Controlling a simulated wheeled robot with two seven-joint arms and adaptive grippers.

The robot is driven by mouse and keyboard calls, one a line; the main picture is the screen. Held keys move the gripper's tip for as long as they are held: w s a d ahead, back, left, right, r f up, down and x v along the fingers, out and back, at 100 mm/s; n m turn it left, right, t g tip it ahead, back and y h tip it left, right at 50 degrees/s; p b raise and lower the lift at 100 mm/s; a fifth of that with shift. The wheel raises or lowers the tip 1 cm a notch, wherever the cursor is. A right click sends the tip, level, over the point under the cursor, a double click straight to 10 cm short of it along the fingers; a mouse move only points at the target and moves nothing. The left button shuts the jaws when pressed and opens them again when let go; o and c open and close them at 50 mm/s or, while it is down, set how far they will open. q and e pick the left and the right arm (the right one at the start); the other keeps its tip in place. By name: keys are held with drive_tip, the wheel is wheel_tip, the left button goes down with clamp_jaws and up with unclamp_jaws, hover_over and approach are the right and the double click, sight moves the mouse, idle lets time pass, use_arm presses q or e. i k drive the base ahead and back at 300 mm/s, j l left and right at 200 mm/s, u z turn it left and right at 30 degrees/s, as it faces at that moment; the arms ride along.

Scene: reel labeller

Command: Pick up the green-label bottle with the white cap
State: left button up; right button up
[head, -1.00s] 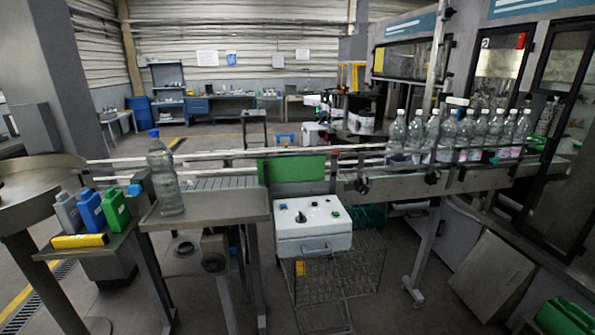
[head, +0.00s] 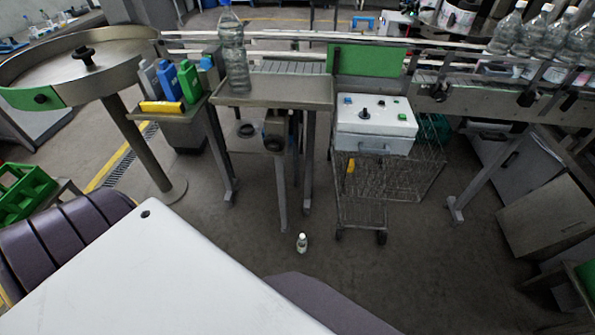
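A small bottle (head: 302,243) with a white cap stands upright on the floor, in front of the steel side table and left of the wire cart. It is too small in the head view for me to make out its label colour clearly. Neither of my grippers is in view, so I cannot see whether they are open or shut.
A large clear bottle (head: 235,58) stands on the steel side table (head: 285,92). A wire cart (head: 375,185) is right of the small bottle. Several clear bottles (head: 540,38) stand on the conveyor. Grey floor around the small bottle is clear.

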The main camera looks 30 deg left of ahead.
sight(302, 239)
drive_tip(key=k+j+u, duration=0.1)
drive_tip(key=u, duration=0.8)
drive_tip(key=i+l+z, duration=0.1)
drive_tip(key=i+z, duration=0.35)
drive_tip(key=i, duration=0.25)
